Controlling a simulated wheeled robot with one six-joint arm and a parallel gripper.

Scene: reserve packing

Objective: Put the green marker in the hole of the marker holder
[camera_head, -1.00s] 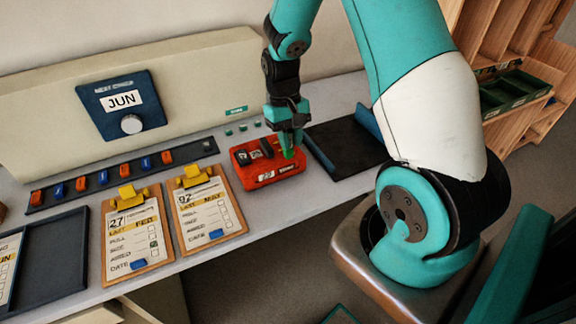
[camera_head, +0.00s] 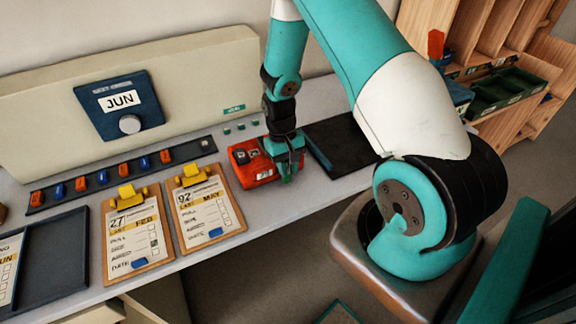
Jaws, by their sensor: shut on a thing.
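The red marker holder (camera_head: 262,175) sits on the counter, just right of the clipboards. Dark and whitish details show on its top; its hole cannot be made out. My gripper (camera_head: 288,168) points down over the holder's right end and hides part of it. It is shut on the green marker (camera_head: 287,178), whose lower part shows below the fingers. The marker is roughly upright at the holder's front right. I cannot tell whether it touches the holder or hangs apart from it.
Two clipboards (camera_head: 139,267) lie left of the holder. A dark strip (camera_head: 87,187) with red and blue pieces lies behind them. A black tray (camera_head: 345,144) is right of the holder. A panel (camera_head: 121,103) reading JUN stands at the back.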

